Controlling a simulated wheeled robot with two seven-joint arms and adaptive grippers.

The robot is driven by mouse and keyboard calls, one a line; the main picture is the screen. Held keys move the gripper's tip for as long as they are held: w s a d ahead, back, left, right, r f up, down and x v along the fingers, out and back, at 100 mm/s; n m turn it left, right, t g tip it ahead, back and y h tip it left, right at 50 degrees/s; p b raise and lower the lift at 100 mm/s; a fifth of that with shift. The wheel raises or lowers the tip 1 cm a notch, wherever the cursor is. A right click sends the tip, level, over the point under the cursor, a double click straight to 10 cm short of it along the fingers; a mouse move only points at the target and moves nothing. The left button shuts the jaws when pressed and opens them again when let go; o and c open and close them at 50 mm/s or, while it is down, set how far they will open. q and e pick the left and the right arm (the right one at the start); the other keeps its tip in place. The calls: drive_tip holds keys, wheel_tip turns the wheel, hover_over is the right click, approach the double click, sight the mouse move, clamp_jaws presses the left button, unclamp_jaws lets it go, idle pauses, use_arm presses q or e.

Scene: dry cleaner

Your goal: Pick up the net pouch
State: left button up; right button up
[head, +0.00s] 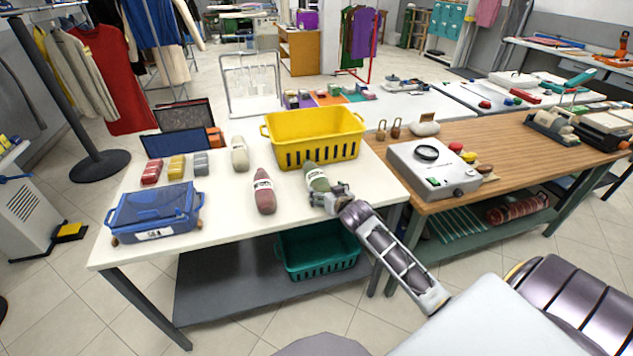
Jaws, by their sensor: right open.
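Nothing in view is clearly recognisable as a net pouch at this size. My right gripper (318,194) is open at the near right part of the white table. A green bottle-shaped item with a pale label (316,177) is right at its fingers; I cannot tell whether they touch. A dark red item of like shape (264,190) lies to its left, and a cream one (240,154) is farther back. A translucent blue container with a white label (154,212) sits at the table's left end. My left gripper is not in view.
A yellow basket (314,128) stands behind the gripper on the white table (222,226). Small red, yellow and grey blocks (176,167) lie at left. A teal basket (318,250) is on the shelf below. A grey device (434,166) stands on the wooden table at right.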

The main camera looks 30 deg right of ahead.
sight(316, 179)
drive_tip(key=shift+w+f, duration=0.1)
drive_tip(key=shift+w, duration=0.15)
drive_tip(key=shift+d, duration=0.1)
drive_tip(key=shift+f+x, duration=0.25)
drive_tip(key=shift+x, duration=2.3)
drive_tip(key=shift+d, duration=0.1)
drive_tip(key=c, duration=1.3)
drive_tip(key=shift+s+r, duration=0.1)
drive_tip(key=shift+r, duration=0.1)
